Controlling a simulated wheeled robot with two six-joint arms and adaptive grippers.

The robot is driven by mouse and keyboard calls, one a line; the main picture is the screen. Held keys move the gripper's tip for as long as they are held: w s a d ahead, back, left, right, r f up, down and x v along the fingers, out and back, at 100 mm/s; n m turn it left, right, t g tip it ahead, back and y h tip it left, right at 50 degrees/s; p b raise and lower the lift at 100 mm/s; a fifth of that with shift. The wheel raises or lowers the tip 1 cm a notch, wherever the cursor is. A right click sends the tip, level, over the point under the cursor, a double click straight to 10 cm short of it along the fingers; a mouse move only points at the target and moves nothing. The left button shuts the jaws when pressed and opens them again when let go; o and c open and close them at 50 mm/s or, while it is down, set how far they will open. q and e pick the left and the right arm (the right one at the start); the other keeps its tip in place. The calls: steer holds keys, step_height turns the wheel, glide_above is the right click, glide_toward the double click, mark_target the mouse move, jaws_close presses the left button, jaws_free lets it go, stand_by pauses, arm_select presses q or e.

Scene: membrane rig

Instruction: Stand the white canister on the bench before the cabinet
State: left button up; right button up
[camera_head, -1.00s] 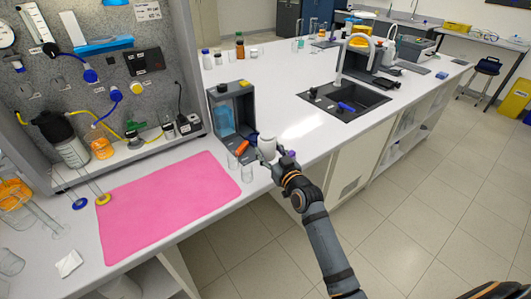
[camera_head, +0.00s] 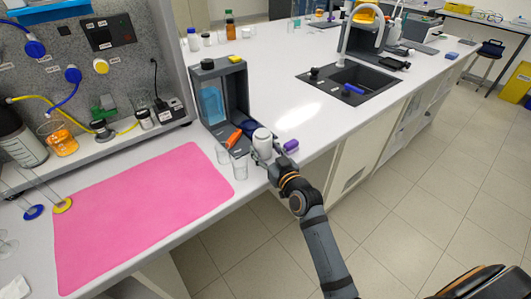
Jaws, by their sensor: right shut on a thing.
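The white canister (camera_head: 262,140) is upright near the front edge of the bench (camera_head: 285,95), just right of the lower front of the dark grey open-fronted cabinet (camera_head: 207,84). My right gripper (camera_head: 266,157) is at the canister's near side and shut on it. The fingers are small and partly hidden, and I cannot tell whether the canister's base touches the bench. A blue bottle (camera_head: 211,104) is inside the cabinet, and an orange object (camera_head: 233,138) lies at its front. My left gripper is out of view.
Clear glass beakers (camera_head: 240,168) stand just left of the canister. A purple object (camera_head: 291,145) lies close to its right. A pink mat (camera_head: 145,215) covers the left bench. The bench behind and right is clear up to the black sink (camera_head: 345,85).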

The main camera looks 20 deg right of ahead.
steer(key=shift+s, duration=0.25)
steer(key=shift+s+a+r, duration=0.1)
steer(key=shift+s+r, duration=0.05)
steer(key=shift+s, duration=0.05)
steer(key=o, duration=1.4)
steer(key=shift+w+f, duration=0.1)
steer(key=shift+f, duration=0.15)
steer(key=shift+c, duration=0.2)
steer(key=shift+r, duration=0.3)
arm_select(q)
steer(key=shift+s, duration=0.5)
arm_select(e)
steer(key=s+d, duration=0.2)
steer(key=s, duration=1)
steer(key=shift+r, duration=0.3)
steer(key=shift+f, duration=0.1)
